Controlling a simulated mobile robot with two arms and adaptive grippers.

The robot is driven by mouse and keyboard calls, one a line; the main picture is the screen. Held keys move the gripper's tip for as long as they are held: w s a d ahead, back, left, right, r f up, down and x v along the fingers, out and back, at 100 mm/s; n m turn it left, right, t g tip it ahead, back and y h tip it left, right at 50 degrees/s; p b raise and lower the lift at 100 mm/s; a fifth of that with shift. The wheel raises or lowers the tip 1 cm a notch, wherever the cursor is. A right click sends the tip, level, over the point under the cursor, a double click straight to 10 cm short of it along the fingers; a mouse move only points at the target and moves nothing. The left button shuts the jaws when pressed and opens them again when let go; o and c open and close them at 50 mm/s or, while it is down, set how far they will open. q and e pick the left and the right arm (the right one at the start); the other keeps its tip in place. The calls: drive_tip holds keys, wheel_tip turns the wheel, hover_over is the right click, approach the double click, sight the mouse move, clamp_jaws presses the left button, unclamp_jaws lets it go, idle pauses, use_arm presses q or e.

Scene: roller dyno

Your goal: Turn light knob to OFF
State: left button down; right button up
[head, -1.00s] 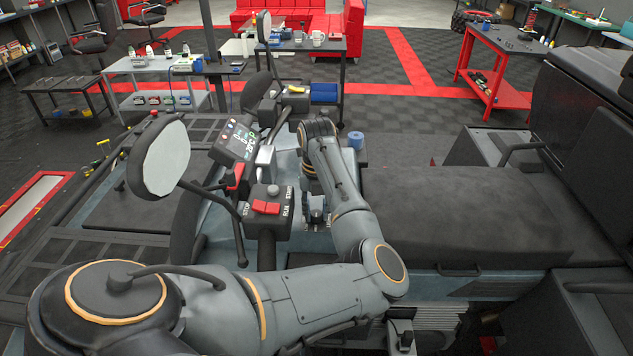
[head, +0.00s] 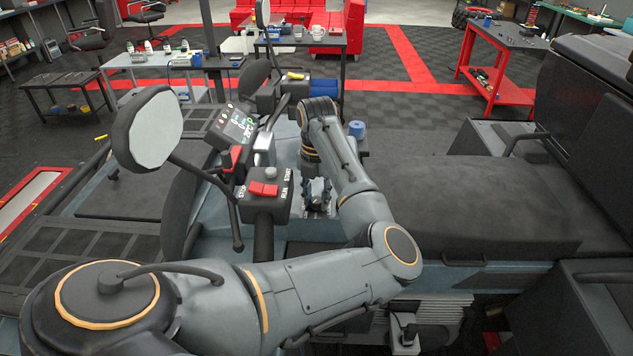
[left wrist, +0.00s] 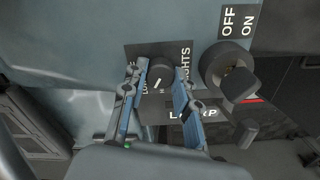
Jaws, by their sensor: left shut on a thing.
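The light knob (left wrist: 159,75) is dark and round with a white pointer line, set in a dark plate with vertical "LIGHTS" lettering in the left wrist view. My left gripper (left wrist: 161,88) has its blue fingers on either side of the knob and is shut on it. The pointer line is tilted; the lettering left of the knob is partly hidden by a finger. In the head view my left gripper (head: 317,194) is low beside the vehicle's handlebar, and the knob cannot be made out. My right gripper is not in view.
A key switch (left wrist: 231,76) with an "OFF / ON" label (left wrist: 237,22) sits just right of the knob. The handlebar switch box (head: 265,205) with red buttons, a round mirror (head: 155,130) and the black seat (head: 460,205) are around my arm.

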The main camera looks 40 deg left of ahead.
sight(317, 200)
use_arm(q)
drive_tip(key=m+b, duration=0.4)
drive_tip(key=m, duration=0.2)
drive_tip(key=shift+f+m, duration=0.1)
drive_tip(key=shift+m, duration=0.2)
drive_tip(key=m+b, duration=0.2)
drive_tip(key=m, duration=0.3)
drive_tip(key=shift+b, duration=0.35)
drive_tip(key=shift+m, duration=0.3)
drive_tip(key=c, duration=1)
unclamp_jaws()
drive_tip(key=shift+r, duration=0.2)
drive_tip(key=shift+r, duration=6)
